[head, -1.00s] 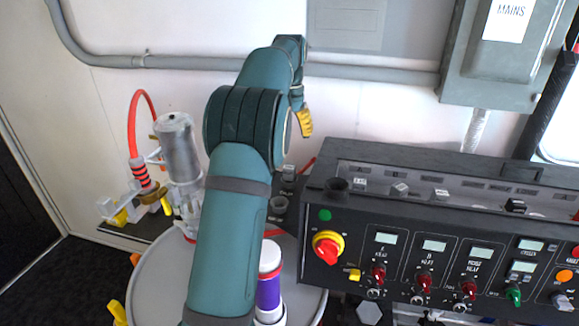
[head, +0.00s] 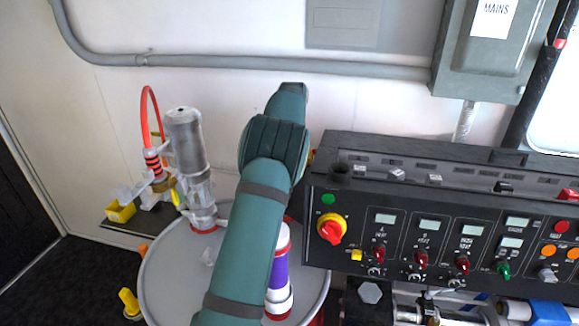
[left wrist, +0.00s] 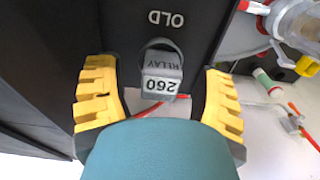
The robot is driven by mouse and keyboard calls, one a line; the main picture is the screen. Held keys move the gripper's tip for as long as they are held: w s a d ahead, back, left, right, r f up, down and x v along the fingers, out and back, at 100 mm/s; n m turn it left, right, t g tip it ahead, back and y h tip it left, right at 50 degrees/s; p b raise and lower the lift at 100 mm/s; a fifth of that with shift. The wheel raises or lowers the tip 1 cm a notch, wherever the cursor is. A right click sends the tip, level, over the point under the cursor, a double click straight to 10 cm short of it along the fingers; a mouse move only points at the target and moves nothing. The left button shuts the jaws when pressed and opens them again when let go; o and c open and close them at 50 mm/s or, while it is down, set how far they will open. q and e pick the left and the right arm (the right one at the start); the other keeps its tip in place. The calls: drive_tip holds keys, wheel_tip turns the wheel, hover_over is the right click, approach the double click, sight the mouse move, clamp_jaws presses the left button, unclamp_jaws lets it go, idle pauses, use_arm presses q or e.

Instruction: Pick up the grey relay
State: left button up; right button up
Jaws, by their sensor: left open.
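In the left wrist view a grey relay (left wrist: 160,80), a small block with upside-down "RELAY" and "260" lettering, stands at a round grey cup (left wrist: 163,46) beside the word OLD on a black panel. My left gripper (left wrist: 157,88) has its yellow fingers open, one on each side of the relay, with a gap visible on both sides. Whether the fingers reach down to the relay's depth I cannot tell. In the head view my left arm hides the relay and nearly all of the gripper. My right gripper is in neither view.
A silver pump (head: 187,145) stands on the grey drum (head: 165,275), beside a purple-banded cylinder (head: 278,272). A yellow-ended part (head: 121,211) lies left of them.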

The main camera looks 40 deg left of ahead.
use_arm(q)
drive_tip(key=shift+s+f, duration=0.1)
drive_tip(key=shift+f, duration=0.7)
drive_tip(key=shift+c, duration=0.2)
clamp_jaws()
